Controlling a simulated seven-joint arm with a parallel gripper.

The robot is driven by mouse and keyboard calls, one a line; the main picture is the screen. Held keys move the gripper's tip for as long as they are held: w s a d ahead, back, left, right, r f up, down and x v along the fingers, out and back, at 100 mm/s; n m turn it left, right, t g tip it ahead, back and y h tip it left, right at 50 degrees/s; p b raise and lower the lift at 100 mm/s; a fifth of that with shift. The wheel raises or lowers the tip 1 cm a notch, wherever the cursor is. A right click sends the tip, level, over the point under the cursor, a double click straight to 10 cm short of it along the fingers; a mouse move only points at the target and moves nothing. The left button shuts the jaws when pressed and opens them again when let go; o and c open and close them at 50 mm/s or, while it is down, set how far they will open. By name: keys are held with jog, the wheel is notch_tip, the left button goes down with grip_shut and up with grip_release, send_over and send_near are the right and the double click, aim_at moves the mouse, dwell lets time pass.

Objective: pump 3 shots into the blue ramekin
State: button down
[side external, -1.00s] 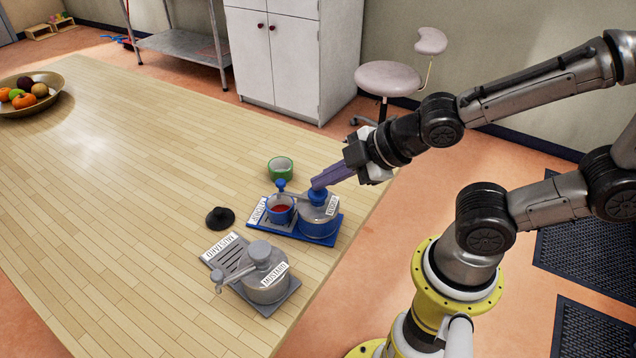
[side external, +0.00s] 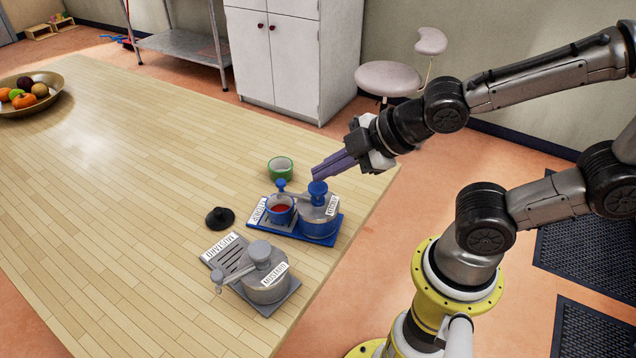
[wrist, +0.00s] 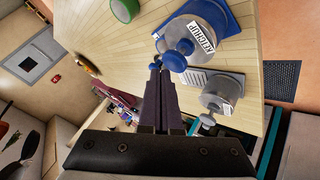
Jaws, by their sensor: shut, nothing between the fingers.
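The ketchup pump (side external: 318,222), a grey pot with a blue lower body and blue head (side external: 318,187), stands on a blue tray (side external: 296,236) near the table edge. The blue ramekin (side external: 279,215) stands on the tray's slatted part, below the spout end, with red sauce inside. My gripper (side external: 322,174) is shut and empty, its purple fingers just above the pump head, apparently apart from it. In the wrist view the fingertips (wrist: 155,68) appear close beside the blue pump head (wrist: 175,61). I cannot make out the ramekin there.
A grey mustard pump (side external: 265,282) stands on its own grey tray (side external: 222,252) in front. A fruit bowl (side external: 52,97) is far left. The table's middle is clear.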

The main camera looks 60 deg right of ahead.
aim_at(325, 187)
jog(key=shift+r, duration=0.3)
jog(key=shift+r, duration=0.1)
jog(key=shift+r, duration=2.9)
jog(key=shift+r, duration=0.1)
dwell(0.4)
jog(key=shift+f, duration=3.1)
jog(key=shift+f, duration=0.15)
jog(key=shift+f, duration=0.3)
jog(key=shift+f, duration=0.15)
dwell(0.5)
